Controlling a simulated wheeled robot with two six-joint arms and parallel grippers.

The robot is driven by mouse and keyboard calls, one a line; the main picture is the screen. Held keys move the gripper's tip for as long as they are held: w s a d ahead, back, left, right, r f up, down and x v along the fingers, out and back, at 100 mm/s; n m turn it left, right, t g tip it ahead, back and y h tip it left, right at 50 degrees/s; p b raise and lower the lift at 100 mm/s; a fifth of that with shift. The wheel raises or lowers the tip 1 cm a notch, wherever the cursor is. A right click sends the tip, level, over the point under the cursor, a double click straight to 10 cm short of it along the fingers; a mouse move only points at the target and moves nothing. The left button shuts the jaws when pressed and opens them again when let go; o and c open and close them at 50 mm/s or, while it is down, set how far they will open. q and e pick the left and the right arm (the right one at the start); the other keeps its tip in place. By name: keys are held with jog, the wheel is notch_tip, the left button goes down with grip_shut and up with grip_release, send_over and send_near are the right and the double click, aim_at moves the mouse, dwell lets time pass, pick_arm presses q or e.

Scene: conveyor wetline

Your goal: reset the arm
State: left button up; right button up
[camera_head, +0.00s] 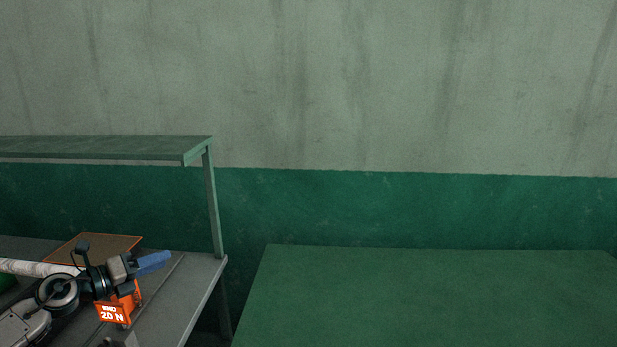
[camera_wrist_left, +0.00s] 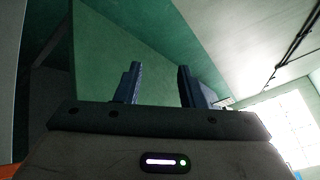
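My left arm comes in from the lower left in the head view. Its gripper (camera_head: 153,262) with blue fingers points right, above the grey bench. In the left wrist view the two dark blue fingers (camera_wrist_left: 160,88) stand well apart with nothing between them, so the left gripper is open and empty. My right gripper shows in neither view.
A grey bench (camera_head: 187,303) with a green overhead shelf (camera_head: 120,148) and post stands at left. An orange block marked "20 N" (camera_head: 113,313) and a brown orange-edged panel (camera_head: 98,246) are near my left arm. A bare green table (camera_head: 430,300) is at right.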

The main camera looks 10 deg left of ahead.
pick_arm(q)
jog(key=s+d+f+n+g+y, duration=0.1)
jog(key=s+d+f+n+y, duration=0.2)
jog(key=s+f+n+y, duration=0.75)
jog(key=s+d+f+n+g+y, duration=0.1)
jog(key=s+d+f+n+y, duration=0.5)
jog(key=n, duration=1)
jog(key=s+d+f+n+g+h, duration=0.2)
jog(key=s+d+f+g+h, duration=0.3)
jog(key=s, duration=0.4)
jog(key=s+d+f+n+g+h, duration=0.25)
jog(key=s+d+f+g, duration=0.2)
jog(key=s+f, duration=0.4)
notch_tip(320, 180, down, 36)
jog(key=a+b, duration=0.2)
jog(key=b, duration=0.9)
jog(key=s+f+b, duration=0.2)
jog(key=s+f, duration=0.2)
jog(key=f, duration=0.4)
jog(key=s+a+f+g+b, duration=0.1)
jog(key=s+f, duration=0.3)
jog(key=f, duration=0.4)
jog(key=s+f+b, duration=0.3)
jog(key=s+f, duration=0.1)
jog(key=f, duration=0.3)
jog(key=shift+s+a+f+n+g, duration=0.25)
jog(key=shift+f+n+g, duration=0.1)
jog(key=shift+f+n, duration=0.05)
